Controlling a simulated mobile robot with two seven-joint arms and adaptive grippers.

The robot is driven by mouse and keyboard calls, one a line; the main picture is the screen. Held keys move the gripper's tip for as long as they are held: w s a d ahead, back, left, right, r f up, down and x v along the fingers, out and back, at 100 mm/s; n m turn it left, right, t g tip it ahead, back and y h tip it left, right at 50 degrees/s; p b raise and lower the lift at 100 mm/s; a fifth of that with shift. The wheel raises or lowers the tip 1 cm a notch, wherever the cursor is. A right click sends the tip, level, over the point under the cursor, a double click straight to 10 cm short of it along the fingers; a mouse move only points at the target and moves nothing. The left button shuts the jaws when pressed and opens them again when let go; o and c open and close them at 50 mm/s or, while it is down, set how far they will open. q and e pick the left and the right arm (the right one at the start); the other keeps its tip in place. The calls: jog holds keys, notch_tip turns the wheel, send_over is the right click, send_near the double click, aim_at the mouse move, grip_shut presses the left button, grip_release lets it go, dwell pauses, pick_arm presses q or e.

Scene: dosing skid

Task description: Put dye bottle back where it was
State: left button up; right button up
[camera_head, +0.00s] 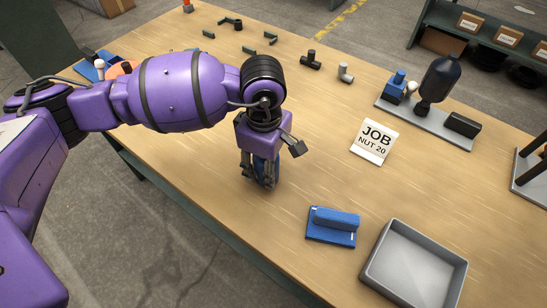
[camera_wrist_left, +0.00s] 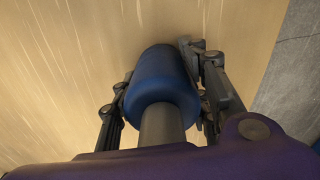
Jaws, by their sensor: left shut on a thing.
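The dye bottle, a dark blue cylinder with a grey neck, shows in the left wrist view (camera_wrist_left: 160,85) between the two fingers. My left gripper (camera_wrist_left: 165,100) is shut on it, with a finger on each side. In the head view the left gripper (camera_head: 260,172) points down over the wooden table, left of the job card, and hides most of the bottle. I cannot tell whether the bottle touches the table. My right gripper is not in view.
A job card (camera_head: 374,141) reading "JOB NUT 20" stands mid-table. A blue block on a base (camera_head: 333,226) and a grey tray (camera_head: 380,283) are at the front right. A skid with a dark vessel (camera_head: 440,77) stands behind. Pipe fittings (camera_head: 346,73) lie at the back.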

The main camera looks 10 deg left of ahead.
pick_arm(q)
jog(key=shift+f, duration=0.15)
jog(key=o, duration=1.4)
jog(key=shift+r, duration=0.35)
notch_tip(320, 180, up, 12)
jog(key=shift+f, duration=0.15)
